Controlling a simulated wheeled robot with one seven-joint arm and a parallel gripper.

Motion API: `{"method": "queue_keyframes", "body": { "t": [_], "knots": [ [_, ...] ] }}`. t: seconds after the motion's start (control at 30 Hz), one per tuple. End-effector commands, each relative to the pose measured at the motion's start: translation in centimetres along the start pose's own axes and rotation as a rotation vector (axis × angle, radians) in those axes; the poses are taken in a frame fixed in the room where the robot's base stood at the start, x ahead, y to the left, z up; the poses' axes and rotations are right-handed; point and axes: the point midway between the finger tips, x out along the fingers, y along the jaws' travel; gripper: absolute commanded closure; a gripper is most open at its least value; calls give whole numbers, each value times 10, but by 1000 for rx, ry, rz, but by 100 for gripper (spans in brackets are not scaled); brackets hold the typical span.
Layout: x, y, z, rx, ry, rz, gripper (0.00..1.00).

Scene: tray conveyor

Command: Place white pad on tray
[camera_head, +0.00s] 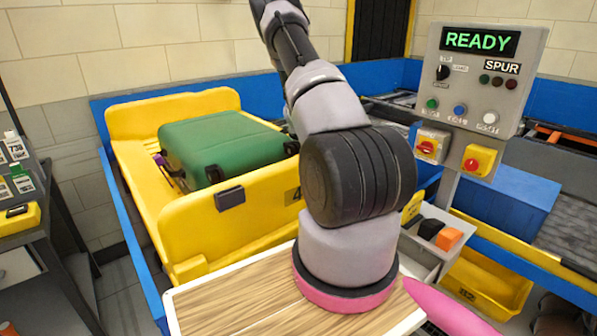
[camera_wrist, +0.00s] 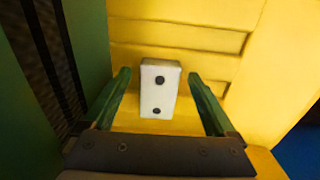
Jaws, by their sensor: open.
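The white pad (camera_wrist: 159,90) is a small block with two dark round spots. In the wrist view it is between the two green fingers of my gripper (camera_wrist: 160,76), with a gap on either side. My gripper is open. The pad appears to be against the yellow surface of the tray (camera_wrist: 185,58), but I cannot tell if it rests there freely. In the head view the yellow tray (camera_head: 212,238) sits on the blue-sided conveyor. The pad and my gripper do not show there; my arm blocks part of the tray.
A green suitcase (camera_head: 215,143) lies in the tray and shows as a green wall (camera_wrist: 88,45) at left in the wrist view. A control panel (camera_head: 478,75) reading READY stands at right. A wooden-topped board (camera_head: 230,300) is in front.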

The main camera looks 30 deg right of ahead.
Motion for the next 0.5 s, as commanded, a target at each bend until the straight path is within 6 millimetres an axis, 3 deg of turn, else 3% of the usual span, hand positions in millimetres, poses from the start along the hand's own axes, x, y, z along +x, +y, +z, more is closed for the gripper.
{"method": "queue_keyframes", "body": {
  "t": [0.17, 0.5],
  "knots": [
    [-15, 0, 1, 0, -3, -2, 8],
    [-86, 0, 1, -2, -3, -2, 8]
  ]
}}
